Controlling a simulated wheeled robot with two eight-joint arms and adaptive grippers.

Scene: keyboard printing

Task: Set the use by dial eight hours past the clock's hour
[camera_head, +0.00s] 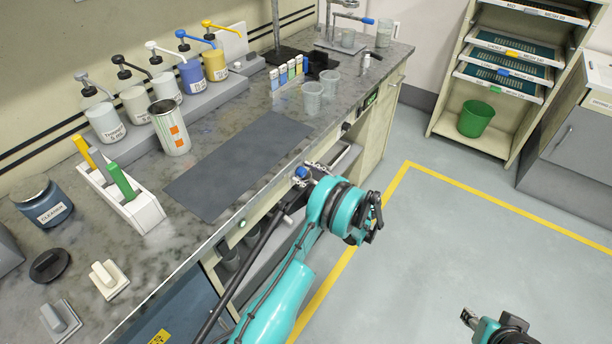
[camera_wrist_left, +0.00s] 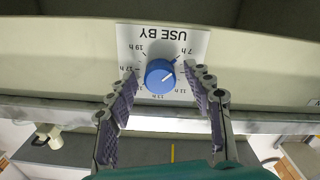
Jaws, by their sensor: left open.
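The use by dial (camera_wrist_left: 160,76) is a blue round knob on a white plate marked USE BY, upside down in the left wrist view. Hour marks ring it, among them 7 h and 19 h; its pointer seems to face the 7 h side. It also shows as a blue spot in the head view (camera_head: 301,172), on the bench front. My left gripper (camera_wrist_left: 166,112) is open, its fingers on either side of the knob with gaps; in the head view it (camera_head: 304,188) is at the bench edge. My right gripper (camera_head: 469,318) is at lower right, finger state unclear.
A shelf rack with a green bin (camera_head: 476,118) stands at upper right. The floor right of the bench is clear.

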